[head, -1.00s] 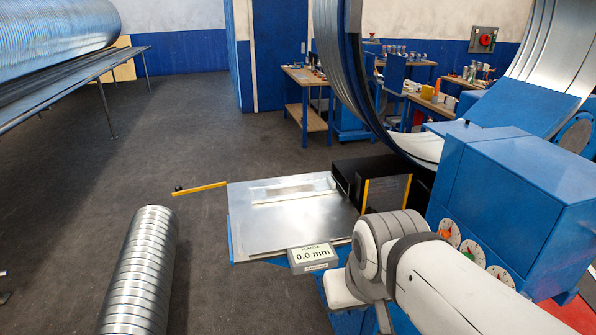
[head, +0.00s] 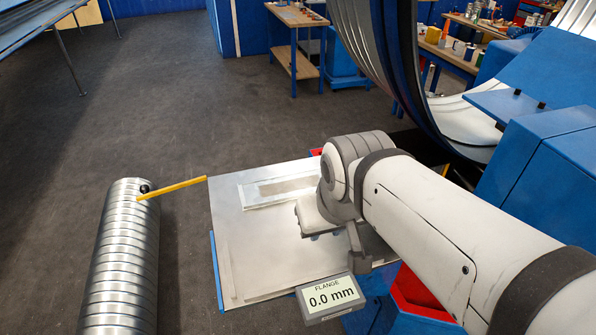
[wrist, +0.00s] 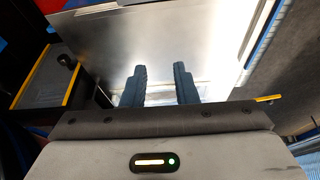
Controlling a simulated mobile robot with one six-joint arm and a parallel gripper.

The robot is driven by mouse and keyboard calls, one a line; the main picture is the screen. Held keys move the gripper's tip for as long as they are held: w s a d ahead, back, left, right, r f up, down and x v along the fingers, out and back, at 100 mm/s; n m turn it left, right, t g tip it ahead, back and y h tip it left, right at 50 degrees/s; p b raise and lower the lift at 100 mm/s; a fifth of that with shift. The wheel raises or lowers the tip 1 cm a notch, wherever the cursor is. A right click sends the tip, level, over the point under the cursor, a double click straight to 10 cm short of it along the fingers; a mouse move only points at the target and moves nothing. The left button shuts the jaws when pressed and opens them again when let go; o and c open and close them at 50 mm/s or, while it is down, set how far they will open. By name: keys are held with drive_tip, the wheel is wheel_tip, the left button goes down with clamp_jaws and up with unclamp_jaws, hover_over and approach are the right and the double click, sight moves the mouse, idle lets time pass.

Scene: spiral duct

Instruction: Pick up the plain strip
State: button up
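A pale, flat strip (head: 283,188) lies on the silver metal table (head: 240,255), near its far edge, in the head view. Its right end is hidden behind my wrist. My gripper (wrist: 158,73) shows two dark fingers standing apart in the wrist view, with nothing seen held between them. A bright pale patch (wrist: 160,92) shows low between and beside the fingers, and may be the strip. In the head view my arm hangs over the table, just right of and in front of the strip. The fingertips are hidden there, so the gap to the strip cannot be told.
A display (head: 331,296) reading "FLANGE 0.0 mm" sits at the table's front corner. A yellow bar (head: 178,187) sticks out at the left. Blue machinery (head: 545,165) and a large metal ring stand right.

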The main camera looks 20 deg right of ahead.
drive_tip(key=shift+s, duration=0.15)
drive_tip(key=w+d+f+b, duration=0.2)
drive_tip(key=w+d+b, duration=0.1)
drive_tip(key=w+d, duration=0.1)
drive_tip(key=w+d+f+b, duration=0.3)
drive_tip(key=w+d+b, duration=0.1)
drive_tip(key=w+d, duration=0.1)
drive_tip(key=w+d+f+b, duration=0.2)
drive_tip(key=w+d+b, duration=0.1)
drive_tip(key=w+d, duration=0.2)
drive_tip(key=shift+w+d+f+b, duration=0.1)
drive_tip(key=shift+d+b, duration=0.05)
drive_tip(key=shift+d, duration=0.4)
drive_tip(key=shift+w+d+f+b, duration=0.1)
drive_tip(key=shift+d+b, duration=0.05)
drive_tip(key=shift+d, duration=0.35)
drive_tip(key=shift+t, duration=0.3)
drive_tip(key=w+p, duration=0.1)
drive_tip(key=w, duration=0.4)
drive_tip(key=w+p, duration=0.2)
drive_tip(key=w, duration=0.4)
drive_tip(key=shift+a+r, duration=0.1)
drive_tip(key=shift+a, duration=0.1)
drive_tip(key=p+x, duration=0.1)
drive_tip(key=x, duration=0.4)
drive_tip(key=shift+w, duration=0.2)
clamp_jaws()
